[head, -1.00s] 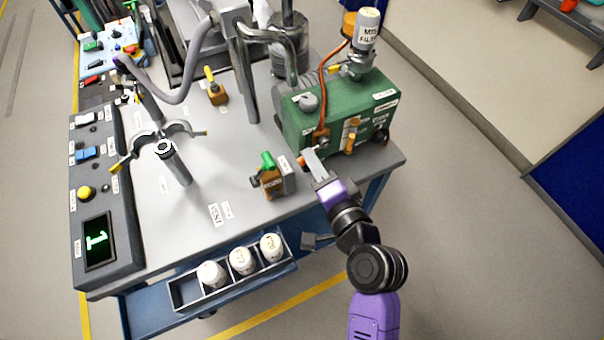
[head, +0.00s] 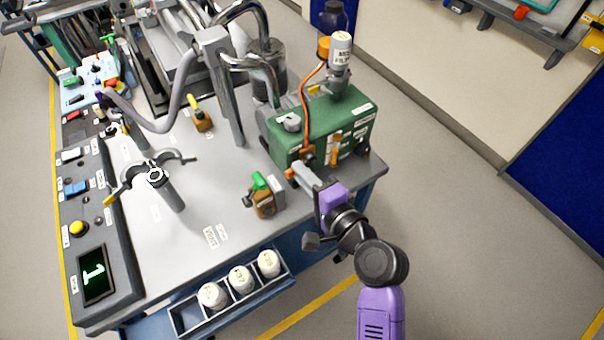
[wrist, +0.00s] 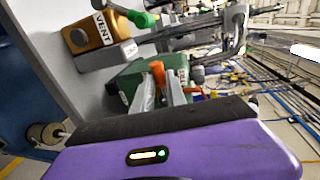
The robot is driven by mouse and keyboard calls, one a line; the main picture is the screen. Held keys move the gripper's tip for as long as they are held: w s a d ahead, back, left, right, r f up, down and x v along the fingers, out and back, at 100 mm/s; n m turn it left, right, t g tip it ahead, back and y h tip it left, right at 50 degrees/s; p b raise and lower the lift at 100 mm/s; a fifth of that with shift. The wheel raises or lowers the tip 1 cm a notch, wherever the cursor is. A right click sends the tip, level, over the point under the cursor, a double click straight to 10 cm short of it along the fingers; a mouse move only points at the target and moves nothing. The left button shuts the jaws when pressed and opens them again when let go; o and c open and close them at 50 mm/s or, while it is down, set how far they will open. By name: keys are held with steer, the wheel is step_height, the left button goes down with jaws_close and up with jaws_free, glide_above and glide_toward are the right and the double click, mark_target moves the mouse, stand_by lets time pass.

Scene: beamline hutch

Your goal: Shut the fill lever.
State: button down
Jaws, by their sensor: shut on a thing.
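The green pump box (head: 330,125) stands at the bench's right end, with a bottle on top whose label is hard to read. A small orange lever handle (wrist: 157,71) shows between my fingertips in the wrist view, in front of the green box. My gripper (head: 296,172) is shut on this orange handle at the box's lower front, and the fingers hide most of it in the head view. No readable label shows which lever this is. Another orange handle (head: 335,148) is on the box's front face, right of my fingers.
A brown block with a green handle (head: 262,183), labelled VENT in the wrist view (wrist: 95,33), stands left of my gripper. A tray (head: 190,325) with three white-capped bottles hangs at the bench's front. A metal post (head: 228,100) rises left of the box.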

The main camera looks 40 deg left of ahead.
steer(key=c, duration=1.4)
jaws_free()
steer(key=shift+o, duration=0.2)
steer(key=b+v, duration=0.1)
steer(key=v, duration=0.6)
steer(key=shift+d, duration=0.35)
steer(key=shift+s+r, duration=0.15)
